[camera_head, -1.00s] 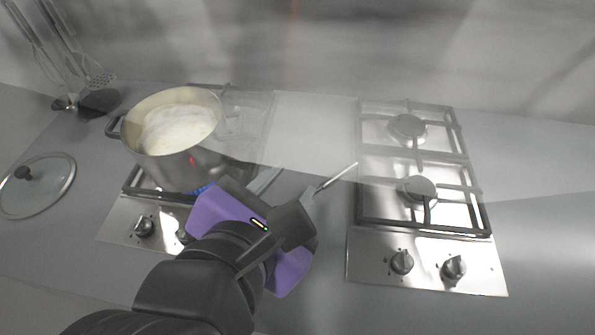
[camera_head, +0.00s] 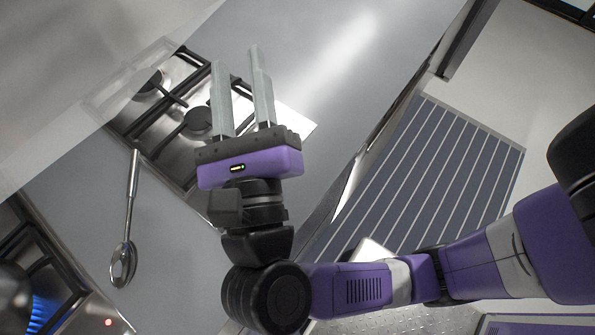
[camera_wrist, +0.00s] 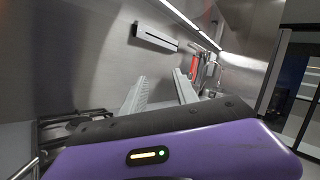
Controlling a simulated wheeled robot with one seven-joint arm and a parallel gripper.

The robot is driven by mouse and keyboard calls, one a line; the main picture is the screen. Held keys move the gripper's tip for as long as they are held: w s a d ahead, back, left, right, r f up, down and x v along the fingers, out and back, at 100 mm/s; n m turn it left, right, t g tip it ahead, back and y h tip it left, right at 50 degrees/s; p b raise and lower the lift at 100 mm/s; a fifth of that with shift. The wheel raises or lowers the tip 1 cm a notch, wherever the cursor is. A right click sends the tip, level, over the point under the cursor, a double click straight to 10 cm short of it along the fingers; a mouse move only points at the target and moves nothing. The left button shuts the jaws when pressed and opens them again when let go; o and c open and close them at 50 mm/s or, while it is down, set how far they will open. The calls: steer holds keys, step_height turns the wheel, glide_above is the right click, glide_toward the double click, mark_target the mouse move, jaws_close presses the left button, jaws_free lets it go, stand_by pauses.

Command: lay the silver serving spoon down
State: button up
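The silver serving spoon (camera_head: 129,213) lies on the grey counter (camera_head: 75,190) in the head view, in the strip between the two gas hobs. Its bowl is at the lower end and its handle tip is close to the edge of the upper hob. My gripper (camera_head: 237,58) is open, with its two pale fingers apart and nothing between them. It is to the right of the spoon and well apart from it, over the upper hob's side.
The unlit hob (camera_head: 197,120) with black grates is beside and beneath my fingers. The other hob (camera_head: 40,262), with a blue flame, is at the lower left. Bare counter lies at the upper middle. A striped runner (camera_head: 425,175) covers the floor beyond the counter edge.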

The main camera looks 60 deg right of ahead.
steer(key=s+d+n+t+y, duration=0.1)
steer(key=s+n+t+y, duration=0.35)
steer(key=n, duration=0.65)
steer(key=s+n+t+y, duration=0.35)
steer(key=n+t, duration=0.25)
steer(key=n, duration=0.6)
steer(key=s+a+f+n+g+y, duration=0.1)
steer(key=s+f+n+g+y, duration=0.2)
steer(key=s+f+n+g, duration=0.2)
steer(key=s+f+n+g+y, duration=0.4)
steer(key=f+n, duration=0.8)
steer(key=f, duration=0.4)
steer(key=shift+s+a+g, duration=0.35)
steer(key=shift+s+g, duration=0.4)
steer(key=shift+s, duration=0.2)
steer(key=shift+r, duration=0.1)
